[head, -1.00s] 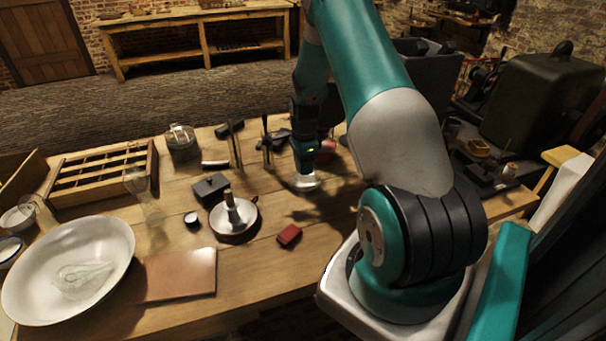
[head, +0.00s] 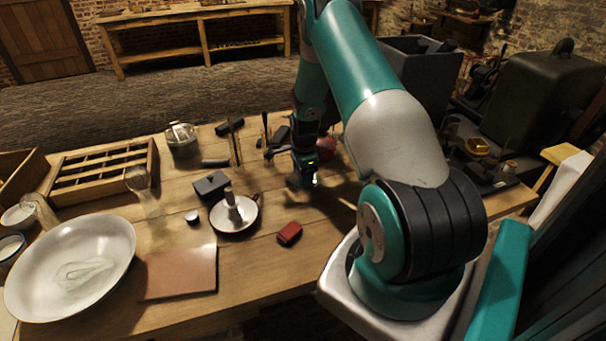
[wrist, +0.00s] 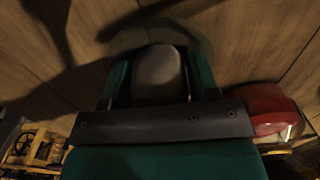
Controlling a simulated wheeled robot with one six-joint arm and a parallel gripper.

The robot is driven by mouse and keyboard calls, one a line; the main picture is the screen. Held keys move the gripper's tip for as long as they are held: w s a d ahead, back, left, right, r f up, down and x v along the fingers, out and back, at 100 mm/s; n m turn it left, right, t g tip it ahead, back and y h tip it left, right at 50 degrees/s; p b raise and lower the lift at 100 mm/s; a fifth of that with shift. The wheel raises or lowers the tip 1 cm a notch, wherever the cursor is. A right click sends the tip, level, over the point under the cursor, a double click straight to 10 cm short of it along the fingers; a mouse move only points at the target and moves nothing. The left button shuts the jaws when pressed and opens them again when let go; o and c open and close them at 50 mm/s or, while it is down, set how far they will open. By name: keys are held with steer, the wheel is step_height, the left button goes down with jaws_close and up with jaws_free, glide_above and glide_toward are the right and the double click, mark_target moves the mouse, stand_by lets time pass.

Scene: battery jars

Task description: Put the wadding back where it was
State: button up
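My gripper (head: 301,181) points down close over the bench, right of the round white dish. In the wrist view its two teal fingers (wrist: 159,72) stand on either side of a pale grey rounded lump (wrist: 158,76), which may be the wadding. The lump fills most of the space between the fingers. Shade hides whether the fingers press on it. Its far side shows a dim rounded patch on the boards, perhaps shadow. No other wadding can be made out for sure.
A red rounded object (wrist: 272,108) is close beside my gripper. A white dish (head: 221,222) holds a grey upright piece. A large white basin (head: 112,285) is at left. Bare boards lie right of the red block.

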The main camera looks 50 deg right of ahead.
step_height(320, 180, up, 12)
steer(key=shift+d+f+b, duration=0.15)
steer(key=shift+b, duration=0.7)
steer(key=shift+r, duration=0.35)
steer(key=s+a+r+n+y, duration=0.1)
steer(key=a+r+n, duration=0.4)
steer(key=a, duration=0.4)
steer(key=s+a+r+n+t, duration=0.1)
steer(key=a+r+n, duration=0.4)
steer(key=a, duration=0.4)
steer(key=s+a+r+n+y, duration=0.1)
steer(key=a+r+n, duration=0.4)
steer(key=a, duration=0.5)
steer(key=s+a+r+n+y, duration=0.1)
steer(key=s+a+n, duration=0.6)
steer(key=s+n, duration=0.1)
steer(key=s+a+r+n+g+y, duration=0.1)
steer(key=s+a+r+n, duration=0.1)
steer(key=s+a+n, duration=0.4)
steer(key=s+n, duration=0.2)
steer(key=s, duration=0.1)
steer(key=shift+s+a+r+n, duration=0.25)
steer(key=shift+s+a+n, duration=0.05)
steer(key=shift+s+a, duration=0.1)
